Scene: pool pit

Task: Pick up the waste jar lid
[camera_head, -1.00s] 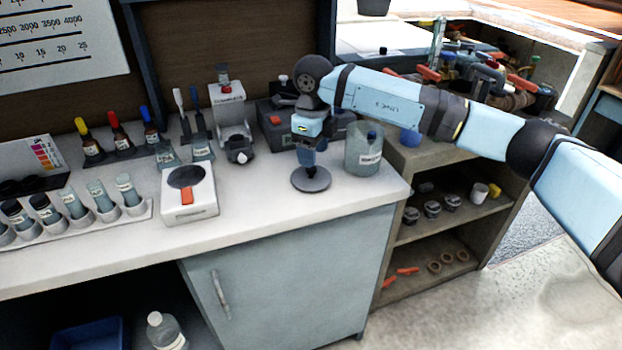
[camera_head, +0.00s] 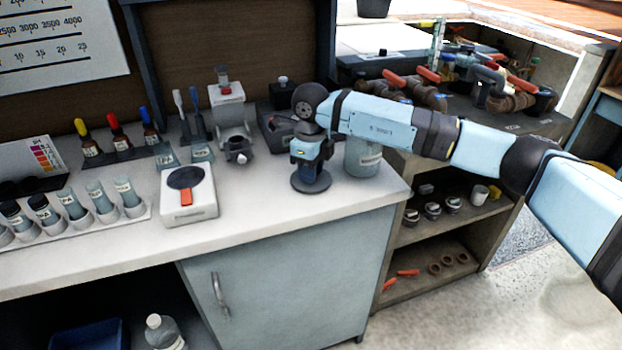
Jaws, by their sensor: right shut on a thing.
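The waste jar lid (camera_head: 311,184) is a dark grey disc near the front right part of the white counter. It appears to lie flat on the counter beside the jar. My right gripper (camera_head: 310,168) points straight down and is shut on the lid from above. The grip point itself is mostly hidden by the gripper. The waste jar (camera_head: 363,161) is a clear, greenish jar with a white label, just right of the gripper; my right arm hides its top. My left gripper is not in view.
A white instrument (camera_head: 230,108) and a dark box (camera_head: 270,125) stand behind the gripper. The counter front around the lid is clear.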

